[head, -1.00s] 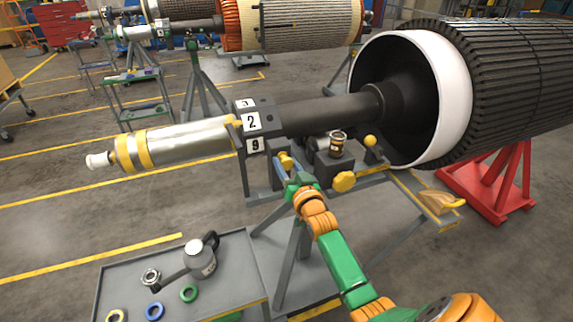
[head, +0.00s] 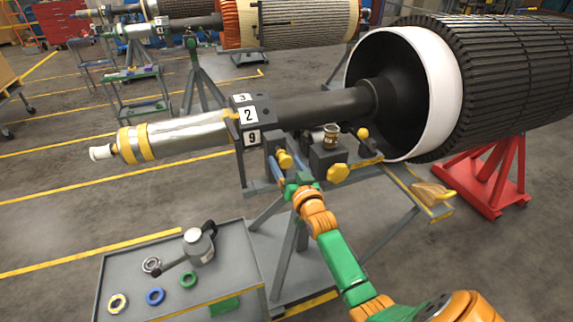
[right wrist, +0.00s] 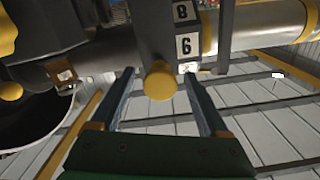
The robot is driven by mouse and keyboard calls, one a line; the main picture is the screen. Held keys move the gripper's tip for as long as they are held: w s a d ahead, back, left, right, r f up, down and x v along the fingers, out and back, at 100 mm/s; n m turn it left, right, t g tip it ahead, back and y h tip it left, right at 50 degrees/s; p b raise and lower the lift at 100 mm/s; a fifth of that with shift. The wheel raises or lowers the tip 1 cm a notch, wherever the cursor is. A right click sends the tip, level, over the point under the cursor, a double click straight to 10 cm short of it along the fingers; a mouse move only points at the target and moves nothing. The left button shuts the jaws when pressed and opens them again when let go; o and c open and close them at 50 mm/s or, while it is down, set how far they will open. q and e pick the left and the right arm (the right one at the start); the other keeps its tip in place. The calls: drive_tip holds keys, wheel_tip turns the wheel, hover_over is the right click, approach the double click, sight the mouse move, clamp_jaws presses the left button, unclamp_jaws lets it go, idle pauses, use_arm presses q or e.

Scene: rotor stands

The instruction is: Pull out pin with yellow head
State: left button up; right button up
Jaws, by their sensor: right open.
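The pin's round yellow head (head: 285,160) stands out from the front of a dark block under the shaft. My right gripper (head: 288,170) is close in front of it, coming from below. In the right wrist view, my gripper (right wrist: 160,76) is open, with one finger on each side of the yellow head (right wrist: 160,84). Gaps show between the head and both fingers. The pin's shank is hidden behind its head. My left gripper is not in view.
Another yellow knob (head: 338,173) sits on the dark block to the right, and a smaller yellow knob (head: 363,133) behind it. The numbered clamp (head: 248,115) holds the shaft above. A grey cart (head: 232,262) with rings and a can stands at lower left.

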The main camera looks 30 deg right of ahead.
drive_tip(key=v, duration=0.7)
